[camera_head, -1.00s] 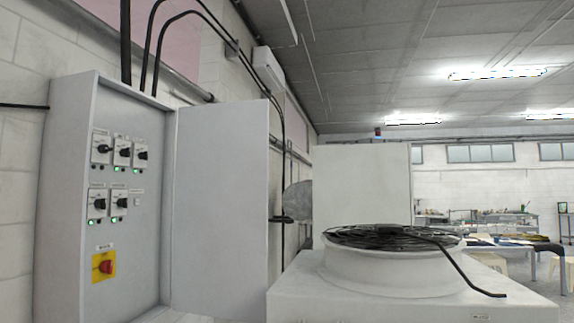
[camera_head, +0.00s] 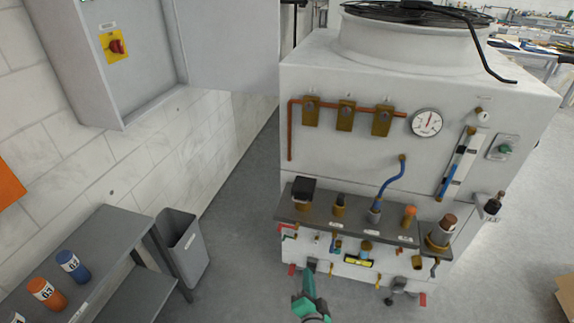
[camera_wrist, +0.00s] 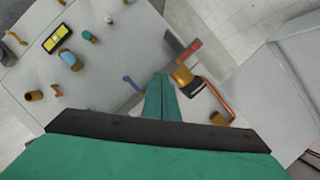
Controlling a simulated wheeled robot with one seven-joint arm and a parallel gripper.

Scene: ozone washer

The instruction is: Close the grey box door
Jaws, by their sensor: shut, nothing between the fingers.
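The grey box (camera_head: 140,65) hangs on the left wall, with a red switch on a yellow plate inside it. Its grey door (camera_head: 232,45) stands open, swung out to the right of the box. The tops of both are cut off in the head view. My green gripper (camera_head: 309,268) is low in front of the white machine, well below and to the right of the door. In the wrist view my gripper (camera_wrist: 160,82) has its fingers together, with nothing between them. I cannot tell whether the pale panel at right there is the box.
The white machine (camera_head: 345,165) stands right of the door, with valves, a gauge and a shelf of fittings on its front. A grey bin (camera_head: 182,245) and a grey table (camera_head: 105,255) with coloured cylinders stand at lower left. Free floor lies between bin and machine.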

